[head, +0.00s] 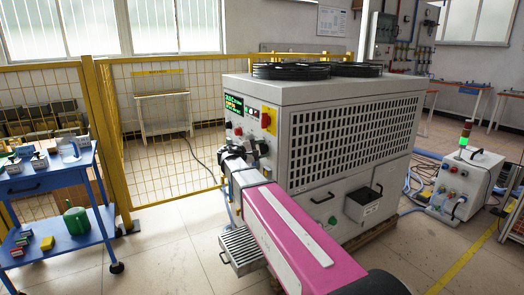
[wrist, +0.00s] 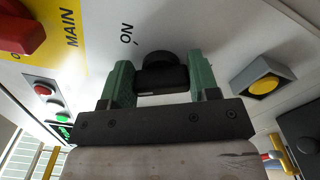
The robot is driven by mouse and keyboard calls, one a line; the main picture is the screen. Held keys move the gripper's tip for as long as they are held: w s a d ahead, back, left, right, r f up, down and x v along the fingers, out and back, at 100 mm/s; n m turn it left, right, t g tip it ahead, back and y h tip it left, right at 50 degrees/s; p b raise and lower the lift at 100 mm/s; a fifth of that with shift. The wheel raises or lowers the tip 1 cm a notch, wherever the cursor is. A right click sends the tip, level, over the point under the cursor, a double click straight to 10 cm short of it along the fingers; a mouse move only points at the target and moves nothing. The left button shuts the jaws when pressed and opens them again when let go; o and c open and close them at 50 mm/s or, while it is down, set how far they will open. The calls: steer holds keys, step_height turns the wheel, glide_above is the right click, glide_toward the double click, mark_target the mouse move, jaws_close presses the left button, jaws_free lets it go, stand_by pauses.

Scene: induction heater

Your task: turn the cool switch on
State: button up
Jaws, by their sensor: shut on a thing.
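In the wrist view, a black rotary switch (wrist: 160,72) is on the pale panel with the marking "ON" (wrist: 127,33) to its upper left. The rest of its label is hidden, so I cannot read whether it says cool. My gripper (wrist: 158,85) has a green finger on each side of this knob and is shut on it. In the head view my gripper (head: 243,158) is against the control panel at the left end of the large grey cabinet (head: 340,95); it hides the switch there.
Near the knob are a red main switch on yellow (wrist: 20,33), red and green buttons (wrist: 50,103), and a yellow button (wrist: 264,85). The head view shows a lit display (head: 233,103), a blue cart (head: 60,180) and yellow fencing (head: 150,140). Floor between cart and cabinet is clear.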

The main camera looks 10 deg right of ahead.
steer(key=shift+m, duration=0.3)
steer(key=m, duration=0.3)
steer(key=shift+f, duration=0.15)
steer(key=shift+f+m, duration=0.15)
steer(key=shift+m, duration=1.85)
steer(key=shift+s, duration=0.1)
steer(key=o, duration=0.9)
steer(key=v, duration=1)
steer(key=shift+s+a, duration=0.1)
steer(key=shift+a, duration=0.3)
